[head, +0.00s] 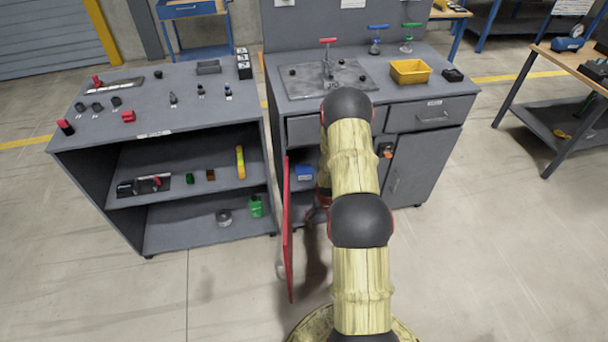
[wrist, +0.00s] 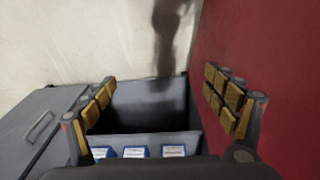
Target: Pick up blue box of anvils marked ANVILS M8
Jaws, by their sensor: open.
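Three small blue boxes with white labels show low in the wrist view: a left one (wrist: 103,152), a middle one (wrist: 135,152) and a right one (wrist: 174,150). The print is too small to read, so I cannot tell which is marked ANVILS M8. In the head view a blue box (head: 304,173) sits inside the open cabinet. My gripper (wrist: 162,98) is open and empty, its padded fingers wide apart. The boxes appear low between the fingers and apart from them. In the head view my arm mostly hides the gripper.
The open red door (head: 288,230) stands left of my arm; its red panel (wrist: 262,70) is close beside the right finger. A grey cabinet with a drawer (head: 432,116) is at right. Left is a grey shelf unit (head: 130,215) with small items. The floor in front is clear.

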